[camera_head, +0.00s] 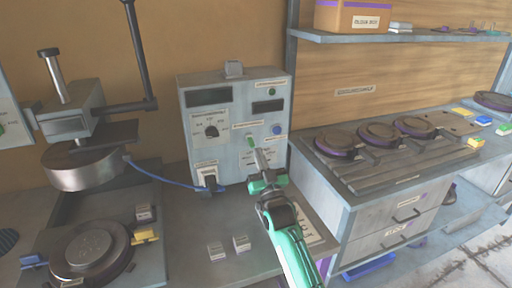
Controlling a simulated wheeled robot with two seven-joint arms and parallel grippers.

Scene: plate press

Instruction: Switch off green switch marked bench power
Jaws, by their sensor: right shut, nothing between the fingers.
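A grey control box (184,130) stands at the back of the bench. A small green switch (250,141) sits on its front, right of centre, under a label too small to read. My right gripper (259,156) is shut and empty, its tips at the box's front just below and right of the green switch. I cannot tell whether the tips touch it, nor which way the switch is set. My left gripper is not in view.
The box also carries a black dial (211,131), a blue button (277,129) and a plugged-in blue cable (165,183). A plate press (85,167) stands left. Small blocks (241,243) lie in front. A drawer cabinet (378,222) with dark round plates stands right.

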